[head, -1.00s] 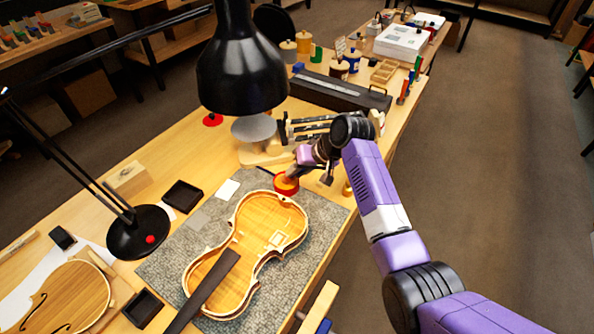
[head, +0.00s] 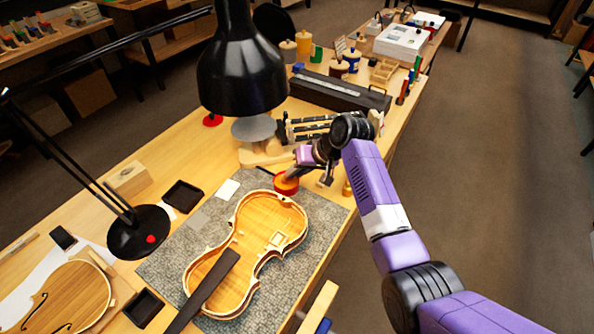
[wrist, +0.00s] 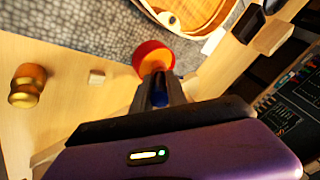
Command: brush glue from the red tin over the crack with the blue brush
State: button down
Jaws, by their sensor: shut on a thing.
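The red tin (head: 286,187) stands at the right edge of the grey mat, just past the violin's upper end. It also shows in the wrist view (wrist: 150,54), right at my fingertips. My gripper (wrist: 160,88) is shut on the blue brush (wrist: 163,80), of which only a small blue part shows between the fingers. The brush's lower end is at the tin's opening; whether it touches glue is hidden.
A black lamp (head: 240,65) hangs over the bench left of my arm. Small black trays (head: 183,196) and a white card (head: 228,188) lie near the mat (head: 170,255). In the wrist view, a brass pot (wrist: 28,85) and a small wooden block (wrist: 97,77) stand near the tin.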

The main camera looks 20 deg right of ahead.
jog(key=shift+r+p, duration=3.2)
jog(key=shift+r, duration=0.3)
jog(key=shift+f, duration=0.1)
